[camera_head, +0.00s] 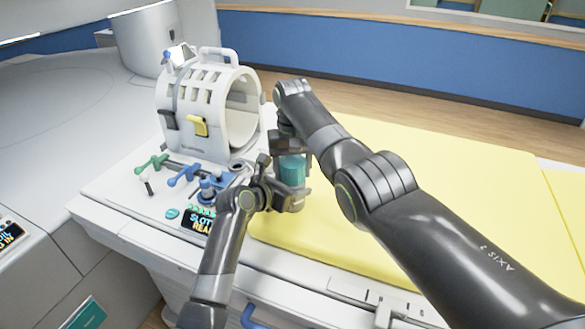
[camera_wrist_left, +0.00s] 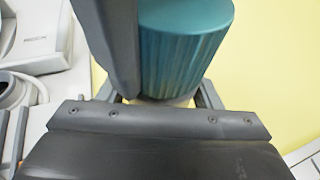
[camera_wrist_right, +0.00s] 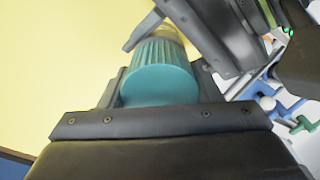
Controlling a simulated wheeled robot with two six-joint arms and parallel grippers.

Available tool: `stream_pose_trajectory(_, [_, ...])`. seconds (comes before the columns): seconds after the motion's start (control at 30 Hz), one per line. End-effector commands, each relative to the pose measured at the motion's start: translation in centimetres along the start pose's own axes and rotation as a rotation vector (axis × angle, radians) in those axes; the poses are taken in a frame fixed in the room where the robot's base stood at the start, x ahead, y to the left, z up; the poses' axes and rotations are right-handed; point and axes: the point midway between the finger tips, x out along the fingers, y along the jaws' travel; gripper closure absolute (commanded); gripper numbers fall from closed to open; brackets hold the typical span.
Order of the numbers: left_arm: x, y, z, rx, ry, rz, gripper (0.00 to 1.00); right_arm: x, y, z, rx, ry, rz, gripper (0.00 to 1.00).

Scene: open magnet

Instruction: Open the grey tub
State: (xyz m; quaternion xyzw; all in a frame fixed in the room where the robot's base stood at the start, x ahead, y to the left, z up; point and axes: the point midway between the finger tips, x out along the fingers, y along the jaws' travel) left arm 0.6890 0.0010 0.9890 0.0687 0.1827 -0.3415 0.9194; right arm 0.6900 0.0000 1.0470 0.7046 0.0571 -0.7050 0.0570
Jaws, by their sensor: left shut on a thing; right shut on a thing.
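The tub has a teal ribbed lid (camera_head: 292,170) and stands between my two grippers, above the yellow pad. The lid is large in the left wrist view (camera_wrist_left: 187,45) and shows its flat top in the right wrist view (camera_wrist_right: 160,84). Only a little of the tub's pale body (camera_wrist_right: 167,30) shows past the lid; its grey colour is hard to confirm. My left gripper (camera_wrist_left: 160,101) is shut on the tub's body, below the lid. My right gripper (camera_wrist_right: 160,92) comes from above and is shut on the lid. The lid appears seated on the body.
A white head coil (camera_head: 205,100) stands behind on the bed's white end. Blue and green handled tools (camera_head: 185,175), a round socket and a lit display (camera_head: 201,224) lie left of my grippers. The yellow pad (camera_head: 420,160) to the right is clear.

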Motion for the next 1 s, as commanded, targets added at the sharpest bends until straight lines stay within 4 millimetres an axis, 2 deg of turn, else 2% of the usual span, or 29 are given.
stream_pose_trajectory(0.2, [0.01,0.00,-0.14,0.000,0.003,0.000,1.00,-0.12,0.05,-0.07,-0.346,0.003,0.001,0.70])
stream_pose_trajectory(0.4, [0.01,0.00,-0.15,0.000,0.003,0.000,1.00,-0.14,0.05,-0.07,-0.576,0.003,0.002,0.70])
stream_pose_trajectory(0.53, [0.01,0.00,-0.15,0.000,0.003,0.000,1.00,-0.15,0.06,-0.08,-0.634,0.003,0.002,0.70])
stream_pose_trajectory(0.8, [0.00,0.01,-0.16,0.000,0.003,0.000,1.00,-0.15,0.07,-0.09,-0.638,0.003,0.002,0.70])
stream_pose_trajectory(0.83, [0.00,0.01,-0.16,0.000,0.003,0.000,1.00,-0.15,0.08,-0.09,-0.638,0.003,0.002,0.41])
stream_pose_trajectory(1.0, [0.01,0.01,-0.16,0.000,0.003,0.000,1.00,-0.12,-0.01,-0.04,-0.638,0.002,0.000,0.20])
